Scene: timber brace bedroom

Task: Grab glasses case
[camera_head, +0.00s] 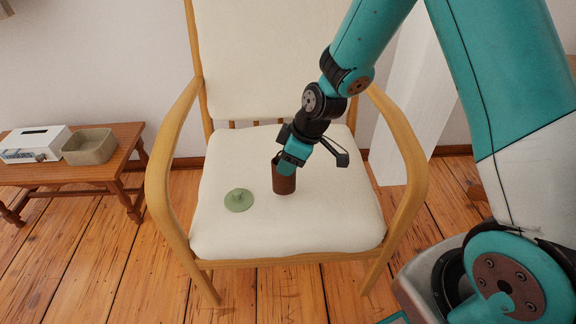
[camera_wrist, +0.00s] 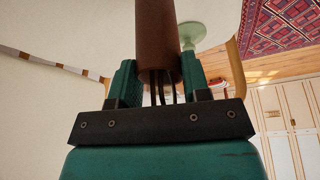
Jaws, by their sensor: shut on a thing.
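The glasses case looks like a brown upright cylinder (camera_head: 284,183) on the white chair seat, right of the green item. In the wrist view the brown case (camera_wrist: 157,40) rises between the two green fingers. My gripper (camera_head: 285,166) comes down on it from the upper right and is shut on its upper part. In the wrist view my gripper (camera_wrist: 157,82) has a finger on each side of the case. The case's top is partly hidden by the fingers in the head view. I cannot tell whether its base touches the seat.
A green round object with a knob (camera_head: 239,200) lies on the seat to the left. The wooden chair's armrests (camera_head: 167,150) flank the seat. A small wooden table (camera_head: 125,143) at the left holds a white box (camera_head: 35,143) and a grey-beige bin (camera_head: 89,148). The front of the seat is clear.

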